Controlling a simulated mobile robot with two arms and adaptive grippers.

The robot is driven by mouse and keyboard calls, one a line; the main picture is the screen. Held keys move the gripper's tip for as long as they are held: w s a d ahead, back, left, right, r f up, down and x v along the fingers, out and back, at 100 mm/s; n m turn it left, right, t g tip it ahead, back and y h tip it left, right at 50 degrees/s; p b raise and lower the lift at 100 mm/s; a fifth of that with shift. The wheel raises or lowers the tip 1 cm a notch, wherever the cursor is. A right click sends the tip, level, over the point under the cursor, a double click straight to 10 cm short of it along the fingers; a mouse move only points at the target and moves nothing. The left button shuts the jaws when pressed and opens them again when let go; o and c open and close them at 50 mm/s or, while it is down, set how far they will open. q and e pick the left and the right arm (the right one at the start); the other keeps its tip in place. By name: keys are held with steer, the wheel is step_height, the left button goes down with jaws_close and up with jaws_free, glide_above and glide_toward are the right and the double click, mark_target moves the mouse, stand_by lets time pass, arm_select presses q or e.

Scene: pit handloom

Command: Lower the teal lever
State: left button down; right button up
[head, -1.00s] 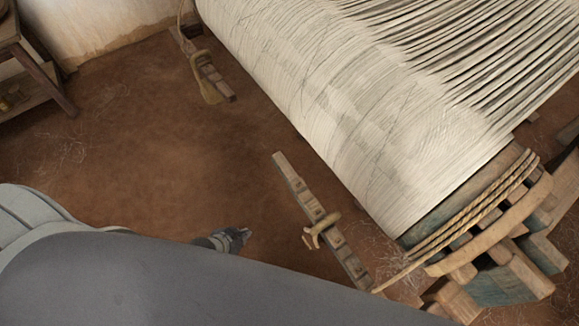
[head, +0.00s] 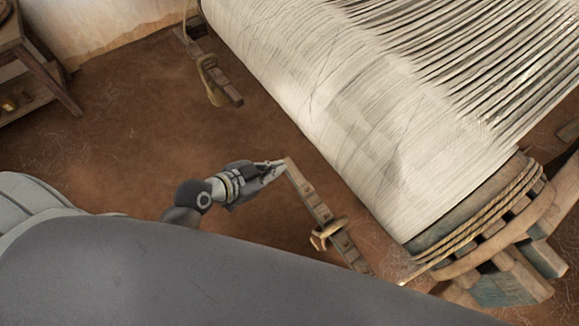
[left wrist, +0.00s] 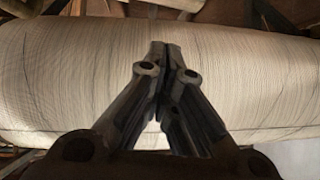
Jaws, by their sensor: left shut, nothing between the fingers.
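No plainly teal lever stands out. A worn wooden bar (head: 316,206) with pegs slants across the floor side of the loom, and a pale wooden catch (head: 327,234) sits partway down it. My left gripper (head: 281,164) is shut and empty, its fingertips at the bar's upper end; I cannot tell whether they touch it. In the left wrist view the shut fingers (left wrist: 159,48) point at the cloth roll (left wrist: 240,75), and the bar cannot be made out there. My right gripper is out of view.
The wide cloth roll (head: 350,130) lies right of the bar. Its wooden end, wound with rope (head: 480,225), has faded teal blocks (head: 500,288) below. A similar bar (head: 222,84) with a catch stands farther back. A wooden stand (head: 50,75) is upper left. Bare earth floor (head: 150,130) lies between.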

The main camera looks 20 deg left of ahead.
arm_select(q)
glide_above(290, 170)
steer(key=s, duration=0.2)
step_height(290, 170, down, 4)
steer(key=r, duration=0.1)
steer(key=f, duration=0.2)
steer(key=shift+w+d+f, duration=0.1)
steer(key=shift+d+f, duration=0.1)
steer(key=shift+f, duration=0.15)
steer(key=shift+w+f, duration=0.1)
steer(key=shift+f, duration=0.6)
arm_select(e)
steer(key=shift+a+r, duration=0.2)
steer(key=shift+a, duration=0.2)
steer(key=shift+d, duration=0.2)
